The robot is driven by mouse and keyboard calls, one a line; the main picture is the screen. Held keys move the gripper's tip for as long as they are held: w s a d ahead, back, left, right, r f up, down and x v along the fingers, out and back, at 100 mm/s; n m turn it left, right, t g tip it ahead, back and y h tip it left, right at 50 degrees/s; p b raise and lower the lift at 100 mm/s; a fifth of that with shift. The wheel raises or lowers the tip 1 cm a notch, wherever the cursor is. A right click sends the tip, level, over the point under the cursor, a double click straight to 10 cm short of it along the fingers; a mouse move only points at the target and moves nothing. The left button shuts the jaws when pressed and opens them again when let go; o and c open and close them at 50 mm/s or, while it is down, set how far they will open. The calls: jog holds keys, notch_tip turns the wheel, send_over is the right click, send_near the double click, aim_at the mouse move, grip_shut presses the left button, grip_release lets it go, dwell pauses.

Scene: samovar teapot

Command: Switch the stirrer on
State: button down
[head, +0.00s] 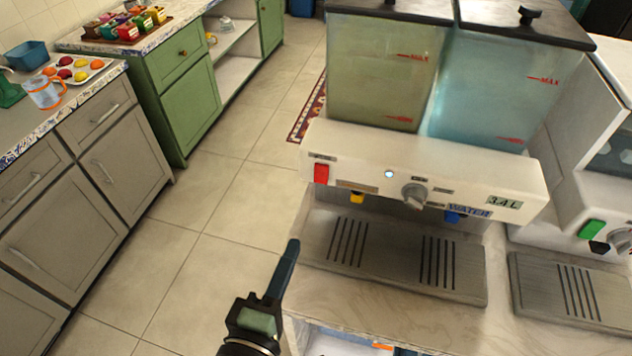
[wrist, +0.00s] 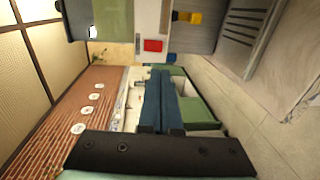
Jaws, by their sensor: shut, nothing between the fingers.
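A white two-tank drink dispenser (head: 470,175) stands on a pale marble counter. Its front panel carries a red rocker switch (head: 321,173) at the left end, a small lit round lamp (head: 389,174) and a grey knob (head: 414,194) in the middle. The small labels above them are too small to read. My gripper (head: 292,243) is shut and empty, below and left of the red switch and apart from it. In the wrist view the blue fingers (wrist: 158,72) are together, with the red switch (wrist: 153,45) beyond their tips.
A yellow tap (head: 357,197) and a blue tap (head: 452,216) hang above a grooved drip tray (head: 400,262). A second machine with a green switch (head: 591,229) stands at the right. Open tiled floor (head: 215,215) lies left of the counter.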

jog(key=shift+w, duration=0.1)
jog(key=p, duration=0.3)
send_near(321, 182)
jog(key=x, duration=0.5)
jog(key=shift+w+r, duration=0.1)
jog(key=shift+r, duration=0.15)
jog(key=shift+x, duration=0.9)
jog(key=shift+f, duration=0.15)
jog(key=shift+f, duration=0.15)
jog(key=shift+w+f+b, duration=0.15)
jog(key=shift+f+b, duration=0.05)
jog(key=shift+b, duration=0.95)
jog(key=shift+r+p, duration=0.35)
jog(key=shift+p, duration=0.1)
jog(key=shift+f, duration=0.15)
